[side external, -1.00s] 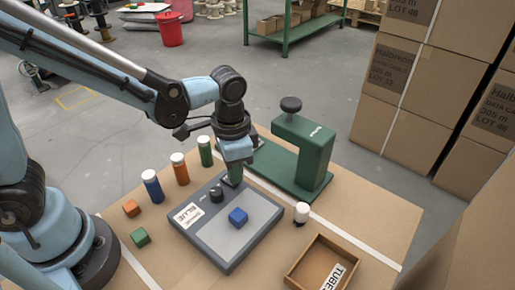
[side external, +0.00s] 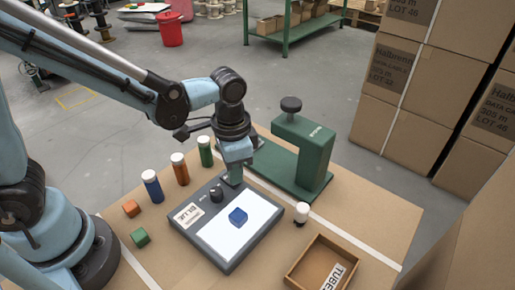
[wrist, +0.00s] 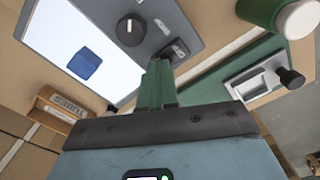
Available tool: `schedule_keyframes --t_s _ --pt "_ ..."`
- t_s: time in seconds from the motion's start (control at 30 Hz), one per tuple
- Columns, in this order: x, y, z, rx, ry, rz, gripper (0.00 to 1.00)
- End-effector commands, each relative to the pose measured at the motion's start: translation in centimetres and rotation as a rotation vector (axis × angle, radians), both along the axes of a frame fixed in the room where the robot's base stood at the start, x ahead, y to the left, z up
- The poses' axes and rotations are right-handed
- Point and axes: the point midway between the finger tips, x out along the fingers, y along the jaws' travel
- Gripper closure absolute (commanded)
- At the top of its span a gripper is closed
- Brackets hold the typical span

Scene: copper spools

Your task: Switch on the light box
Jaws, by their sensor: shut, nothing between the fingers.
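The light box (side external: 205,236) is a grey slab on the table with a white panel that glows brightly. A blue cube (side external: 238,215) sits on the panel; it also shows in the wrist view (wrist: 85,63). A black knob (side external: 216,194) and a paper label (side external: 187,215) are on the box's control strip. In the wrist view a small switch (wrist: 176,50) lies on that strip, just beyond my fingertips. My gripper (side external: 234,181) points down at the far corner of the box, shut and empty. Its green fingers (wrist: 157,75) partly cover the switch area; I cannot tell whether they touch it.
Orange (side external: 131,208) and green (side external: 140,236) cubes lie nearer. A green press (side external: 300,155), a white-capped tube (side external: 301,216) and an open tray (side external: 296,279) stand right.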

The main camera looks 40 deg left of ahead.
Motion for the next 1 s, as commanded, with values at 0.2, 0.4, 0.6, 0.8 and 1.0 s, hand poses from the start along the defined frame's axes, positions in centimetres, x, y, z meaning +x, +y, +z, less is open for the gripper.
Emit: schedule_keyframes --t_s 0.2,0.4,0.6,0.8,1.0 --pt "0.0 0.0 1.7 0.0 0.0 0.0 1.0" --pt "0.0 0.0 3.1 0.0 0.0 0.0 1.0" --pt "0.0 0.0 4.5 0.0 0.0 0.0 1.0" --pt "0.0 0.0 5.8 0.0 0.0 0.0 1.0" --pt "0.0 0.0 6.2 0.0 0.0 0.0 1.0"
